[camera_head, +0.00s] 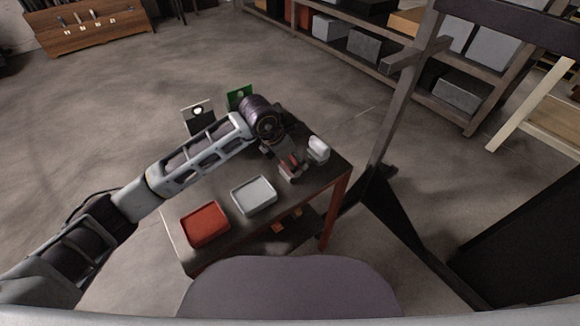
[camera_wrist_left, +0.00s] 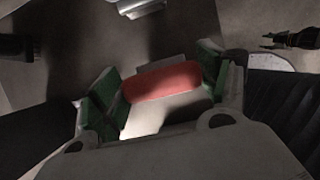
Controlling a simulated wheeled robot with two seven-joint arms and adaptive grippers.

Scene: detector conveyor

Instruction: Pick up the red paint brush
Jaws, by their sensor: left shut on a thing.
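My left gripper (camera_head: 291,170) reaches over the right part of the small dark table (camera_head: 225,180). In the left wrist view its two green-padded fingers (camera_wrist_left: 163,88) are closed on the red paint brush (camera_wrist_left: 161,82), of which a rounded red part shows between the pads. A small patch of red also shows at the gripper in the head view. The rest of the brush is hidden or too dark to make out. My right gripper is not in view.
A red tray (camera_head: 205,224) and a grey-white tray (camera_head: 254,195) lie on the table, left of the gripper. A white object (camera_head: 318,149) stands close to its right. Shelves (camera_head: 440,92) stand at the upper right.

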